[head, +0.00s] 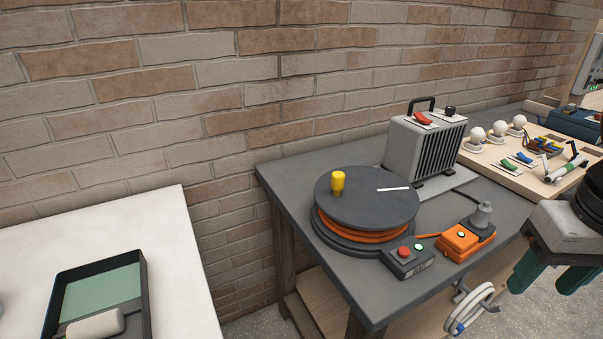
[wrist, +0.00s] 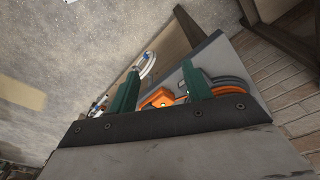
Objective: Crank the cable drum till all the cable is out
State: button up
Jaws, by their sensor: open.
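The cable drum (head: 365,200) stands on the dark grey table. Its round grey top carries a yellow crank knob (head: 338,182) at the left and a white mark at the right. Orange cable (head: 362,234) shows wound under the top disc. My gripper (head: 553,275) is at the right edge of the head view, in front of the table and apart from the drum. Its two green fingers are apart with nothing between them. In the wrist view the fingers of my gripper (wrist: 160,92) are spread, and part of the drum (wrist: 228,88) shows behind one finger.
A box with red and green buttons (head: 408,260) and an orange socket box (head: 462,242) with a grey plug sit beside the drum. A grey heater (head: 424,150) stands behind. A white cable coil (head: 472,308) hangs at the table front. A white table (head: 185,270) holds a tray (head: 60,280).

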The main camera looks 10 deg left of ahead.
jog(key=w+a+r, duration=0.2)
jog(key=w, duration=0.4)
jog(key=w+a+r, duration=0.2)
jog(key=w, duration=0.4)
jog(key=n+g, duration=0.1)
jog(key=n, duration=0.2)
send_over(339, 173)
jog(key=f, duration=0.5)
jog(key=shift+s+d, duration=0.15)
jog(key=shift+s, duration=0.1)
jog(key=f, duration=0.7)
jog(key=shift+w+a+f, duration=0.2)
jog(key=shift+w+f, duration=0.05)
jog(key=shift+f, duration=0.35)
grip_shut()
jog(key=shift+a, duration=0.1)
